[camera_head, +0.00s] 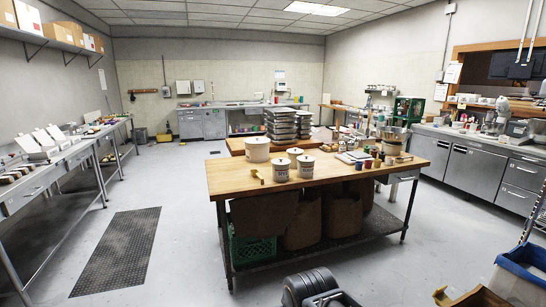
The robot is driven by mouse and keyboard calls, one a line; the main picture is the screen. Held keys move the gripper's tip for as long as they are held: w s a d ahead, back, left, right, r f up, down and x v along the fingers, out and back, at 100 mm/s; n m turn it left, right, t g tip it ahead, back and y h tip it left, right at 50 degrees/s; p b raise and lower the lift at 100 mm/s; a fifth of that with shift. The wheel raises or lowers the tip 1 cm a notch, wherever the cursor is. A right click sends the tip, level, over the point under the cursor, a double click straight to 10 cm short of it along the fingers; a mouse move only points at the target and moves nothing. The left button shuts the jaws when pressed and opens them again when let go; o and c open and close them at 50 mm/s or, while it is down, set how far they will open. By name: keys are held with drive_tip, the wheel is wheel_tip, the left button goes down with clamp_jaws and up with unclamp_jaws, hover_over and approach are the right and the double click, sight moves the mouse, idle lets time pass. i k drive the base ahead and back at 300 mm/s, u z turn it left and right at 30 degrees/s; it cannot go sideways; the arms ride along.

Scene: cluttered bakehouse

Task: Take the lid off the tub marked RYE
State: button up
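Several cream tubs with dark-knobbed lids stand together on the left half of the wooden-topped table. A front tub (281,171) and a tub to its right (306,168) carry dark lettering too small for me to read surely, so I cannot tell which is marked RYE. A larger tub (257,151) stands behind to the left, and another lid (294,151) shows between them. All the lids I see look seated. A dark ribbed part at the bottom edge looks like mine.
The wooden-topped table (232,188) has a wooden scoop (256,175) at its left and clutter at its right. Sacks and a green crate (252,248) sit below. A floor mat (120,250) lies left. Bins (520,276) stand front right. Floor left of the table is open.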

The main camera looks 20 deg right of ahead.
sight(281, 162)
drive_tip(key=i, duration=2.4)
drive_tip(key=z, duration=2.3)
drive_tip(key=i, duration=1.25)
drive_tip(key=u, duration=2.05)
